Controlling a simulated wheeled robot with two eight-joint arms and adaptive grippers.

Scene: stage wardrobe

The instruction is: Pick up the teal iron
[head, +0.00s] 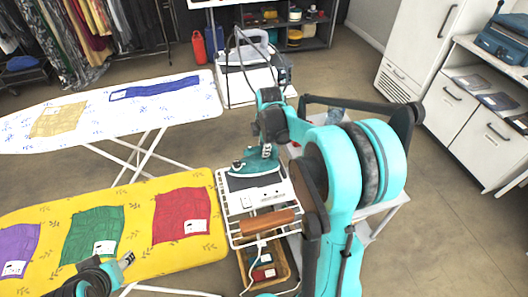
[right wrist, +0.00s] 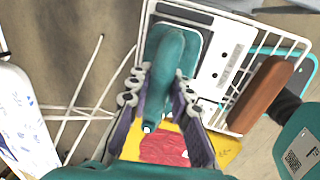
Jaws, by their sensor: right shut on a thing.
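The teal iron (head: 246,166) is at the back end of a white wire rack (head: 225,205), beside a white panel with sockets (head: 262,197). My right gripper (head: 266,150) comes down over it from above and behind. In the right wrist view the iron (right wrist: 172,52) lies between the two fingers of my right gripper (right wrist: 160,88), which are shut on its handle. I cannot tell whether its sole still touches the rack. My left gripper (head: 120,264) is over the yellow ironing board at the lower left, away from the iron; its fingers are too small to read.
A brown wooden handle (head: 268,222) lies at the rack's front, above a wooden tray (head: 285,272). The yellow ironing board (head: 150,190) holds folded cloths. A white-covered board (head: 195,100) stands behind it. A second iron (head: 252,52) on a stand is farther back.

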